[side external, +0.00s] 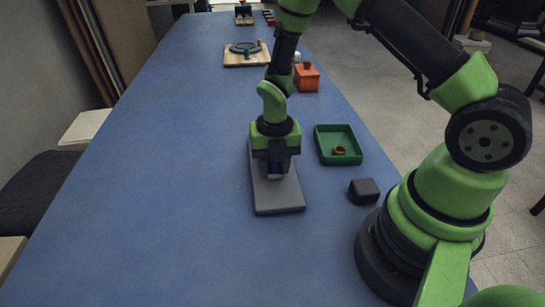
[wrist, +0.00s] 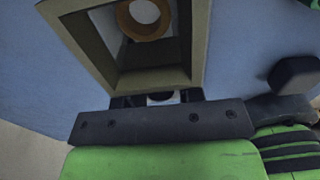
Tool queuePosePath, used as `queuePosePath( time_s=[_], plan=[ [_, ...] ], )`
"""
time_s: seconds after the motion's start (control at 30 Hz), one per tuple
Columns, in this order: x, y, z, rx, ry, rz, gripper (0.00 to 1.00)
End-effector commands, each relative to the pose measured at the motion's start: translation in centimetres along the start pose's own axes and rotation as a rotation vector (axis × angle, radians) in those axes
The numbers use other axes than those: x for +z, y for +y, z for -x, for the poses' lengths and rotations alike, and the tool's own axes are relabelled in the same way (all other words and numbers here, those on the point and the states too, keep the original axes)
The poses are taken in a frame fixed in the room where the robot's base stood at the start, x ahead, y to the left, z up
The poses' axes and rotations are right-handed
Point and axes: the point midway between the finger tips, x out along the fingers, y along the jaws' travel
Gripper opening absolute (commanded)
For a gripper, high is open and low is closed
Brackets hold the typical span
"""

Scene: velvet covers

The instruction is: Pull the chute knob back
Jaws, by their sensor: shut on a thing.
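My gripper (side external: 275,165) points down over a flat grey slab (side external: 278,195) on the blue table. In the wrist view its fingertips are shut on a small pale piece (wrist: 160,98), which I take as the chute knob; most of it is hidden. Right against it is a square olive-rimmed hollow housing (wrist: 198,45) with a pale inside, and an orange-brown ring (wrist: 144,18) shows through its opening. In the side view my gripper hides most of what stands on the slab, so I cannot make out the knob there.
A green tray (side external: 322,154) with a brown ring (side external: 339,150) lies right of the slab. A dark block (side external: 363,190) sits in front of it. Behind are an orange box (side external: 307,78) and a wooden board (side external: 235,59). The table's left side is clear.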

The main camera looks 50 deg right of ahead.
Motion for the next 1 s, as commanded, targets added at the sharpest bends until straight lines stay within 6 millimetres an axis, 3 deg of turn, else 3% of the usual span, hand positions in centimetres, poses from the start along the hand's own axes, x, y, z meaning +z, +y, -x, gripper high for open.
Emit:
queuePosePath(
  time_s=[1.0],
  plan=[
    [-4.7, 0.1, 0.0, 0.001, -0.001, 0.003, 0.21]
  ],
)
